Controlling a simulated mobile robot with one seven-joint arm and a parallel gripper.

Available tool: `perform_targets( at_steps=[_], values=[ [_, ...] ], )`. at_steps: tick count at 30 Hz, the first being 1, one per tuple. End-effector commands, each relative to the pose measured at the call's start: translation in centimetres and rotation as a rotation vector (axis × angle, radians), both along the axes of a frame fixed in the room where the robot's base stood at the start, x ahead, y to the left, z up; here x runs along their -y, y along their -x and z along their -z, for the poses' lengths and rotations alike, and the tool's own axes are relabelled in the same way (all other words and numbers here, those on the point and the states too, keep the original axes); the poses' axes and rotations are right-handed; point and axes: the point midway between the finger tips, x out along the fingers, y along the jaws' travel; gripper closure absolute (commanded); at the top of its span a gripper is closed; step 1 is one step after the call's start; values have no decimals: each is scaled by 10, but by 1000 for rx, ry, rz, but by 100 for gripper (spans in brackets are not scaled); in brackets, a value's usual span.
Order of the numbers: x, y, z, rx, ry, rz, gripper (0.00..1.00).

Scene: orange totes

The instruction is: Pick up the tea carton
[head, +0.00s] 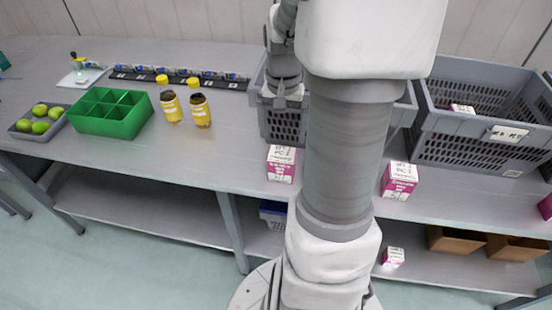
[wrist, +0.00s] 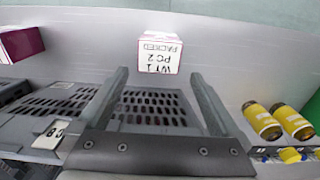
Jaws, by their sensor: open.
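Several pink-and-white cartons are in view, and I cannot tell from their print which is tea. One carton (head: 281,163) stands on the table in front of the middle grey crate. It also shows in the wrist view (wrist: 160,53), marked "PACKED", beyond and between my fingertips and apart from them. A second carton (head: 398,180) stands to its right; it shows at the left edge of the wrist view (wrist: 20,43). My gripper (wrist: 158,75) is open and empty, above the crate's side. In the head view my arm hides part of the crate.
The middle grey crate (head: 279,124) is behind the carton. A right crate (head: 470,143) holds another carton (head: 462,108). Two yellow jars (head: 171,107) and a green divided bin (head: 113,112) stand left. The table between jars and carton is clear. One carton (head: 393,257) is on the lower shelf.

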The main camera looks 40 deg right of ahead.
Motion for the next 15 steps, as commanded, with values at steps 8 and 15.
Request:
perform_targets(
  at_steps=[8, 15],
  values=[
    [-1, 1, 49, -3, -2, 0, 0],
    [-2, 3, 67, -3, -2, 0, 0]
  ],
)
